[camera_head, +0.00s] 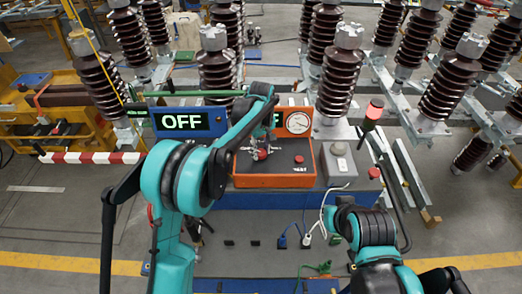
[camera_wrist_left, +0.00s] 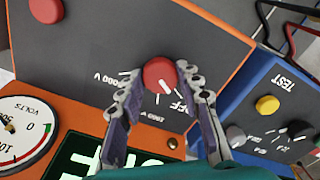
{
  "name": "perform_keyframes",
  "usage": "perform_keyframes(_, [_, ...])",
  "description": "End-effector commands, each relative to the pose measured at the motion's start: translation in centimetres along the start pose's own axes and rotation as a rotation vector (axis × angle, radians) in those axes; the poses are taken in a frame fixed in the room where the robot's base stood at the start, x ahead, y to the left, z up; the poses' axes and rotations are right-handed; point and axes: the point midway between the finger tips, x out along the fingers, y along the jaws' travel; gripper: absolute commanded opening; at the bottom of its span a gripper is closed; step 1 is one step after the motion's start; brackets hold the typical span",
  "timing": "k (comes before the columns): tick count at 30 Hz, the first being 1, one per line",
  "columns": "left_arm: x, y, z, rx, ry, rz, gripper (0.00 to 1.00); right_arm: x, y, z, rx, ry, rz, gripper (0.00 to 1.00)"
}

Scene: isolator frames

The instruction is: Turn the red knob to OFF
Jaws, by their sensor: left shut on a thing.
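The red knob (camera_wrist_left: 160,74) sits on the dark top panel of an orange box (camera_head: 273,181). In the left wrist view, its white pointer mark points toward the printed OFF label (camera_wrist_left: 179,104), near a 1000 V label. My left gripper (camera_wrist_left: 160,84) has its fingers on either side of the knob and is shut on it. In the head view, my left gripper (camera_head: 261,152) is small and partly hides the knob. My right arm shows at the lower right of the head view, but its gripper cannot be made out.
A gauge (camera_head: 298,123) and a lit sign (camera_head: 270,120), partly covered by my arm, stand behind the panel. A separate OFF sign (camera_head: 186,122) is left of them. A red button (camera_head: 299,159) is on the same panel. A grey box (camera_head: 338,162) and a red lamp (camera_head: 374,112) stand right.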

Motion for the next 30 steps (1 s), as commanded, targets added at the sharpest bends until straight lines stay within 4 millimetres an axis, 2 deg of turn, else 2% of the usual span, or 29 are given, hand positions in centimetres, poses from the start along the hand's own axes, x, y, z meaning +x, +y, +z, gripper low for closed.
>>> perform_keyframes(19, [-0.01,0.02,0.02,-0.047,0.0,0.001,0.06,0.04,0.0,0.03,0.0,0.0,0.0,0.0])
perform_keyframes(20, [-0.01,0.02,0.02,-0.047,0.0,0.001,0.43,0.04,0.0,0.03,0.0,0.0,0.0,0.0])
perform_keyframes(21, [-0.01,0.02,0.01,-0.047,0.0,0.0,0.53,0.04,0.0,0.03,0.0,0.0,0.0,0.0])
perform_keyframes(22, [-0.01,0.02,0.01,-0.047,0.0,0.0,0.56,0.04,0.0,0.03,0.0,0.0,0.0,0.0])
perform_keyframes(30, [-0.04,0.01,0.01,-0.046,0.0,0.0,0.56,0.04,0.0,0.03,0.0,0.0,0.0,0.0])
